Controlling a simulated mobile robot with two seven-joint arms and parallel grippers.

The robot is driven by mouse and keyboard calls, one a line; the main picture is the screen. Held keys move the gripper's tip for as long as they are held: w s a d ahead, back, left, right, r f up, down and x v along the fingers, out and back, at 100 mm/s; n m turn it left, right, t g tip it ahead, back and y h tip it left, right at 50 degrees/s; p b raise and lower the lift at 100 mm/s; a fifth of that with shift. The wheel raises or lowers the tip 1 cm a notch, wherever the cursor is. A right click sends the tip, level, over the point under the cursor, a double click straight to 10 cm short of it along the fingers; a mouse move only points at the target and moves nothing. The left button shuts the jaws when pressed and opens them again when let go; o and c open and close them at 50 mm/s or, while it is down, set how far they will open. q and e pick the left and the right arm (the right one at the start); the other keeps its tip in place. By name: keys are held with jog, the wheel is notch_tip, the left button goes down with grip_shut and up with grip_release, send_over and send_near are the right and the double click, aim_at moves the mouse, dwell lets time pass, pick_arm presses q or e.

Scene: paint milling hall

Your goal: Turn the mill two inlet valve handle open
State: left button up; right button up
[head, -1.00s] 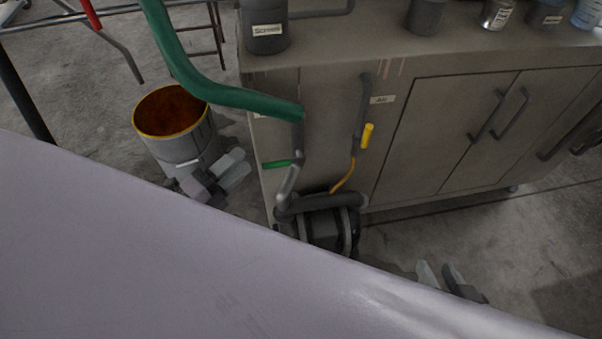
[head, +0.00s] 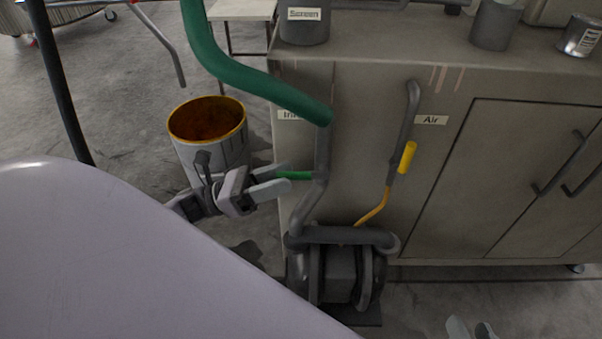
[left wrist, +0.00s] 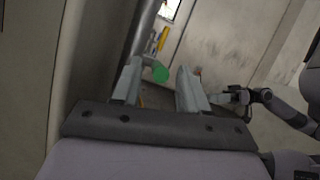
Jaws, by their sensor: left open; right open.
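The inlet valve handle is a short green lever (head: 297,175) on the grey pipe below the green hose, pointing left from the pipe. In the left wrist view its rounded green end (left wrist: 160,73) shows between my fingertips, closer to the left finger. My left gripper (head: 280,181) is open, with its fingers at the lever's free end; I cannot tell whether they touch it. It also shows in the left wrist view (left wrist: 157,85). My right gripper (head: 470,328) is open at the bottom edge, low over the floor, well away from the lever.
A yellow air handle (head: 407,157) sits right of the inlet pipe (head: 321,160), beside an "Air" label (head: 431,120). A dark pump (head: 340,270) stands below. A bucket with rusty-brown contents (head: 208,122) is behind my left gripper. The grey cabinet (head: 500,160) fills the right.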

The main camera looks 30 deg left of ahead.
pick_arm(q)
jog(key=shift+x, duration=2.2)
grip_shut()
